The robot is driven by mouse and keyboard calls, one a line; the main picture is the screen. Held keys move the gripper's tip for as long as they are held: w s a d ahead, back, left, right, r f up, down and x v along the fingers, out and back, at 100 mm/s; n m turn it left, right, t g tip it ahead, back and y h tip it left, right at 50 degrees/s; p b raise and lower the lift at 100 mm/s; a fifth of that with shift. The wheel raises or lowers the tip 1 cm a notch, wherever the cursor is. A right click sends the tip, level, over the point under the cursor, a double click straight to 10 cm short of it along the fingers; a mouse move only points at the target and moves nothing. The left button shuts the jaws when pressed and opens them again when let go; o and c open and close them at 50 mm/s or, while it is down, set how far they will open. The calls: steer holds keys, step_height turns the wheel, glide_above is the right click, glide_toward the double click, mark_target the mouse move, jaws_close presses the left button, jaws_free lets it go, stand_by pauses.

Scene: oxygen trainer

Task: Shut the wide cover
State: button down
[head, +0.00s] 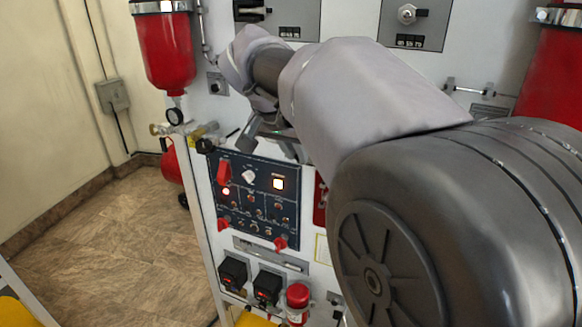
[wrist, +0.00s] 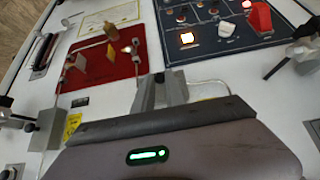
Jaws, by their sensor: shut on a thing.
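A red flip cover (head: 223,172), the larger of the red parts on the dark blue control panel (head: 265,205), stands at its upper left and looks raised. I take it as the wide cover. It also shows at the top right of the wrist view (wrist: 258,17), beside a white knob (wrist: 226,29). My gripper (head: 268,145) is in front of the white panel, just above the blue one. In the wrist view its grey fingertips (wrist: 162,90) are close together, apart from the red cover. What lies between them is hidden.
A lit square button (wrist: 187,38) is on the blue panel. A red plate with toggles (wrist: 103,58) is beside it. A valve with a black knob (head: 204,145) and a red cylinder (head: 165,50) are at the left. Floor (head: 100,240) is open there.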

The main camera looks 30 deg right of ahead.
steer(key=f+h+b, duration=0.1)
steer(key=b, duration=0.2)
steer(key=shift+f+t, duration=0.35)
steer(key=shift+t, duration=0.05)
steer(key=shift+d+r+b, duration=0.1)
steer(key=shift+r+b, duration=0.2)
steer(key=shift+b, duration=0.05)
steer(key=c, duration=1.4)
jaws_free()
steer(key=shift+o, duration=0.2)
steer(key=shift+r, duration=0.1)
